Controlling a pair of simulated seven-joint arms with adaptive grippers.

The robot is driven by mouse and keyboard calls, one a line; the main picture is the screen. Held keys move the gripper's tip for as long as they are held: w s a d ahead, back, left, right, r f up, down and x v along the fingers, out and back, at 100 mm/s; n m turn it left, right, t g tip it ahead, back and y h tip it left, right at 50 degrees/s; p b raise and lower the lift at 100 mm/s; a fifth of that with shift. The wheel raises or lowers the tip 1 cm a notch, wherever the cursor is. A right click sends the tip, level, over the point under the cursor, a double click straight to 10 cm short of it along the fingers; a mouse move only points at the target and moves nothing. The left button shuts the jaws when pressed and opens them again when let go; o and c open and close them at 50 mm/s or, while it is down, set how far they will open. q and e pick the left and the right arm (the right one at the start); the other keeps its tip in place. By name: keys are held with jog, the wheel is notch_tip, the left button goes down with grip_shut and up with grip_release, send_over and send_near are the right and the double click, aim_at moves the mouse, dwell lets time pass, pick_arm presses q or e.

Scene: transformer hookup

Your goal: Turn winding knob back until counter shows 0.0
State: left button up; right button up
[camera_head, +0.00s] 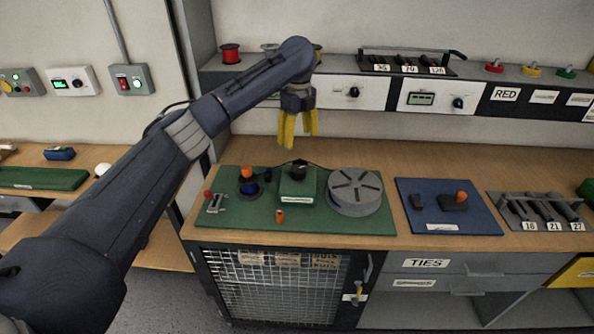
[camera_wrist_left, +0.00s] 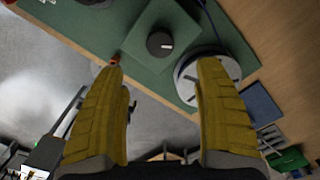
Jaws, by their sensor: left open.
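A black round knob (camera_head: 298,170) sits on top of a green box (camera_head: 297,188) on the green board (camera_head: 335,226). The knob also shows in the left wrist view (camera_wrist_left: 160,44), between and beyond my fingers. My left gripper (camera_head: 299,134) is open and empty, with yellow fingers pointing down. It hangs above the knob, apart from it. The box has a white label too small to read. No counter reading of 0.0 can be made out. A small green display (camera_head: 421,98) is on the shelf panel behind, its digits unreadable. My right gripper is not in view.
On the green board stand a grey slotted disc (camera_head: 355,190) to the right of the box and a coil with an orange top (camera_head: 248,178) to the left. A blue board (camera_head: 447,220) lies farther right. The shelf (camera_head: 345,93) runs behind my gripper.

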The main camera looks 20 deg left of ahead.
aim_at(298, 168)
pick_arm(q)
notch_tip(298, 168, down, 13)
jog(key=shift+f, duration=0.1)
dwell(0.4)
jog(key=c, duration=1.3)
